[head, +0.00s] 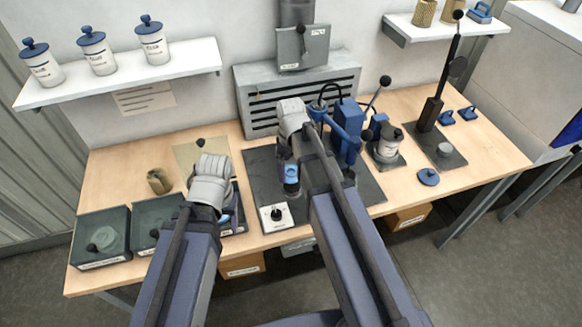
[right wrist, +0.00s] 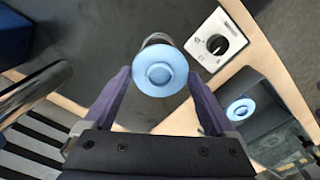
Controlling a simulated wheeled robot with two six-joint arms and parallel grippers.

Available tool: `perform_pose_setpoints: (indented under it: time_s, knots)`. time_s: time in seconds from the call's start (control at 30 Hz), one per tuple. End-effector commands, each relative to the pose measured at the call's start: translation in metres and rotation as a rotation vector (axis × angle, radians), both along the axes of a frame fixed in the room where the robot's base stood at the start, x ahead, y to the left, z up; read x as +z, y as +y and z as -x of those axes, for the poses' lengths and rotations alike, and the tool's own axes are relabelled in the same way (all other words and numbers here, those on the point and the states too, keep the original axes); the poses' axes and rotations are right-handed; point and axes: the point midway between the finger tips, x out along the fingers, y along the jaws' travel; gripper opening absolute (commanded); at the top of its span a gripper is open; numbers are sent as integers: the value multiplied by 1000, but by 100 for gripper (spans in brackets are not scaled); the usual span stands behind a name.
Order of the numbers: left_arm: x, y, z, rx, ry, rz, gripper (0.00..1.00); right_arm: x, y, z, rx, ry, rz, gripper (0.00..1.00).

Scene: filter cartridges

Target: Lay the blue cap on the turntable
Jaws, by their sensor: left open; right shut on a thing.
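A light blue round cap (right wrist: 160,72) with a raised centre is between the fingers of my right gripper (right wrist: 160,88) in the right wrist view. In the head view my right gripper (head: 287,168) points down over the dark mat, beside the blue machine. Part of a grey round rim (right wrist: 158,40) shows just behind the cap; it may be the turntable, mostly hidden, and I cannot tell whether the cap touches it. My left gripper (head: 236,211) is open above the rightmost dark tray, largely hidden by its own wrist.
A second light blue cap (right wrist: 241,111) lies in a dark tray (right wrist: 285,150). The blue machine (head: 346,140) rises right of my right gripper. Two dark trays stand at left. A blue disc (head: 428,177) lies at right.

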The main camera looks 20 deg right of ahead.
Motion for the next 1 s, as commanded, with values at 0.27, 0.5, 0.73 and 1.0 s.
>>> perform_pose_setpoints:
  time_s: [0.27,0.5,0.73,1.0]
  knots:
    - [-2,0,0,0,0,0,62,-2,0,0,5,0,0,38]
    - [-14,0,0,0,0,0,62,-13,0,0,4,0,0,38]
    - [-33,0,0,0,0,0,62,-33,0,0,4,0,0,38]
    - [-50,0,0,0,0,0,62,-50,0,0,3,0,0,38]
